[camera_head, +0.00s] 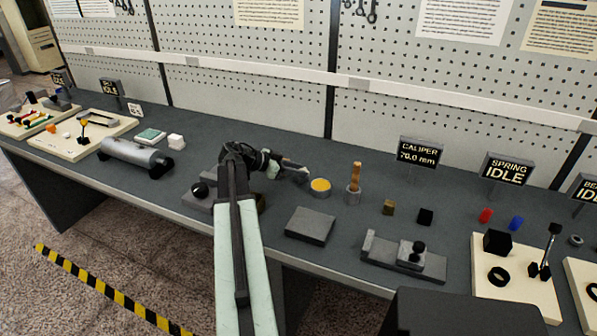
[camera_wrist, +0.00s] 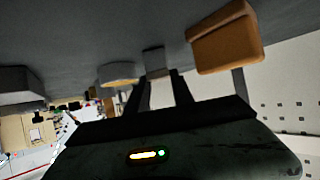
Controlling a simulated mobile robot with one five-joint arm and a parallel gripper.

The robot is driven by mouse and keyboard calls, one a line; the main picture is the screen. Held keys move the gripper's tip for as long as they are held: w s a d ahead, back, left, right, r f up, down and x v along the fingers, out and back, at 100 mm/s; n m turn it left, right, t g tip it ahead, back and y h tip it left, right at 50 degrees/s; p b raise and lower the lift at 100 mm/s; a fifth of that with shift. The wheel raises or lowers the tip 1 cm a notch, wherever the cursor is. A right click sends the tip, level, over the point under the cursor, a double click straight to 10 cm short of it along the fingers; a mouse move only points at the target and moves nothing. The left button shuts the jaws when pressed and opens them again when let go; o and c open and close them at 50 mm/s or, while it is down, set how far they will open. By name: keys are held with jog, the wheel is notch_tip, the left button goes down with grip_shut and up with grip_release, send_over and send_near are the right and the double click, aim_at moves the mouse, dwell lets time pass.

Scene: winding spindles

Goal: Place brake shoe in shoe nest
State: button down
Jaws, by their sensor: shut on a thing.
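My gripper (camera_head: 290,167) is at the back of the bench, just left of the yellow-topped round dish (camera_head: 320,187). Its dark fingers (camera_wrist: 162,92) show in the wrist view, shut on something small. A small grey piece (camera_wrist: 154,60) shows at the fingertips there, and I take it to be the brake shoe; its outline is unclear. An orange-brown block (camera_wrist: 225,40) shows beside the fingers at upper right, apart from them. I cannot tell for sure which fixture is the shoe nest. A flat grey block (camera_head: 310,225) lies in front of the dish, and my arm hides part of the bench.
Farther right are a brass cube (camera_head: 388,207), a black cube (camera_head: 425,216) and a grey slide fixture (camera_head: 405,255). A grey cylinder (camera_head: 135,155) lies at left. The pegboard (camera_head: 270,70) rises behind.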

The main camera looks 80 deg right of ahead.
jog(key=c, duration=1.4)
grip_release()
jog(key=shift+s+f, duration=0.1)
jog(key=shift+f, duration=0.05)
jog(key=p+v, duration=0.6)
jog(key=v, duration=0.6)
